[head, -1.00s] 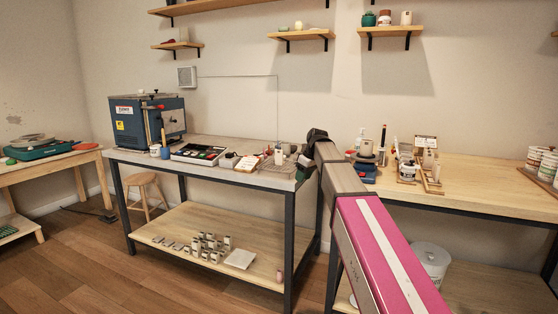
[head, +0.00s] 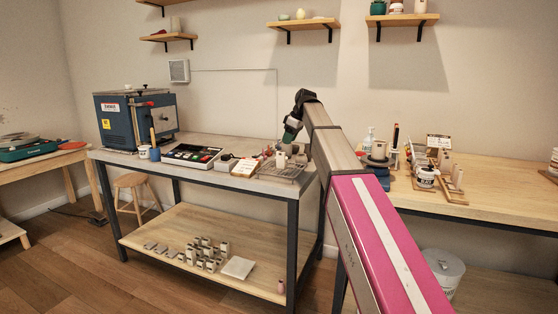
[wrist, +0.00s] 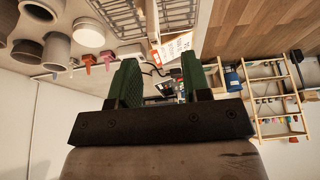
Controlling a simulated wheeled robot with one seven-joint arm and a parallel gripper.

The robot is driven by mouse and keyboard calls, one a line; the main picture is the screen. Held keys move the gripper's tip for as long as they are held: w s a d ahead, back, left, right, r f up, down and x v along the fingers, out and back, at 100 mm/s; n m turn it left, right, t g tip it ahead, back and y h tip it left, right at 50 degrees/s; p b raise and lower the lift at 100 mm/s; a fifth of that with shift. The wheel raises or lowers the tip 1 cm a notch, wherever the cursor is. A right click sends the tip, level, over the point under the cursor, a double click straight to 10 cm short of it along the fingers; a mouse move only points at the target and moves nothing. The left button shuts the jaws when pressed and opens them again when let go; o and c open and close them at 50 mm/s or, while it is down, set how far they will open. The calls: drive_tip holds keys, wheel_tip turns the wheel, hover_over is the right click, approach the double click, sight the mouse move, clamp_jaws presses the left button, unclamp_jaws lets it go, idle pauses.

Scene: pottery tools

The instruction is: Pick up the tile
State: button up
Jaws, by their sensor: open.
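A flat pale square tile (head: 238,267) lies on the lower wooden shelf of the grey-topped table, near the right of that shelf. Several small upright tile pieces (head: 205,252) stand in rows to its left. My gripper (head: 291,131) is high above the right end of the table top, well above and apart from the shelf. In the wrist view my gripper (wrist: 158,75) shows two green fingers spread apart with nothing between them. The flat tile cannot be made out in the wrist view.
The grey table top (head: 220,146) holds a blue kiln (head: 137,118), a tray of colours (head: 192,155) and a wire rack (head: 282,170). Its dark legs and upper edge frame the lower shelf. A wooden workbench (head: 490,195) with pots stands right. The shelf's front left is bare.

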drive_tip(key=w, duration=0.1)
approach(279, 168)
drive_tip(key=a+f, duration=0.1)
drive_tip(key=w+a+f, duration=0.1)
drive_tip(key=f, duration=0.1)
drive_tip(key=w+a+f, duration=0.1)
drive_tip(key=shift+a+f, duration=0.25)
clamp_jaws()
idle(0.3)
